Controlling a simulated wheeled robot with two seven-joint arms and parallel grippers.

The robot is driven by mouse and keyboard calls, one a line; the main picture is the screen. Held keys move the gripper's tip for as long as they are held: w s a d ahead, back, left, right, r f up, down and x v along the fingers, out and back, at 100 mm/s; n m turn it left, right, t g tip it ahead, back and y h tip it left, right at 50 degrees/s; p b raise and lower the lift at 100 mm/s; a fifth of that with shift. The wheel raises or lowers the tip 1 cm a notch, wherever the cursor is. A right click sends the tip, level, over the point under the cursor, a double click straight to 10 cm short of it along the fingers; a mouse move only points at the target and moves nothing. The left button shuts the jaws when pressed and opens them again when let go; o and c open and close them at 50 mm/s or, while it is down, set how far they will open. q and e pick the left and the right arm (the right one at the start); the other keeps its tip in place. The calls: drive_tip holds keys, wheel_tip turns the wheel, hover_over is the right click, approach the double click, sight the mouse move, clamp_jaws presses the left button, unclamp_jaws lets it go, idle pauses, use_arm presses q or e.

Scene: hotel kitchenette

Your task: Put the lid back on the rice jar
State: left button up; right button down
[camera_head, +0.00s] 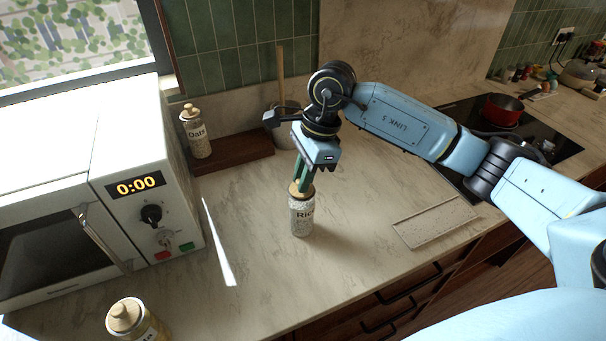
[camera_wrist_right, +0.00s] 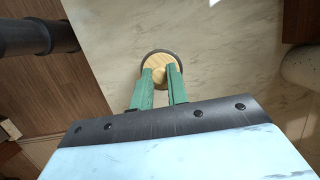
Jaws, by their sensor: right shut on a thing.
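The rice jar (camera_head: 301,217) stands upright on the counter in the middle of the head view, glass with a "Rice" label. Its round wooden lid (camera_head: 297,190) is at the jar's mouth; it also shows from above in the right wrist view (camera_wrist_right: 163,62), with a small knob in its middle. My right gripper (camera_head: 299,184) points down over the jar, its green fingers shut on the lid's knob (camera_wrist_right: 158,74). Whether the lid is fully seated on the rim cannot be told. My left gripper is not in view.
An oats jar (camera_head: 199,136) stands by a dark wooden board (camera_head: 235,151) at the back. Another oats jar (camera_head: 133,319) stands front left. A white microwave (camera_head: 140,190) fills the left. A crock (camera_head: 283,130) stands behind my right gripper. A light rectangular board (camera_head: 435,222) lies right of the jar.

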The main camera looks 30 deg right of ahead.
idle(0.6)
drive_tip(key=c, duration=0.8)
unclamp_jaws()
drive_tip(key=shift+r, duration=0.1)
drive_tip(key=shift+r+p, duration=1.6)
drive_tip(key=shift+r, duration=1.8)
clamp_jaws()
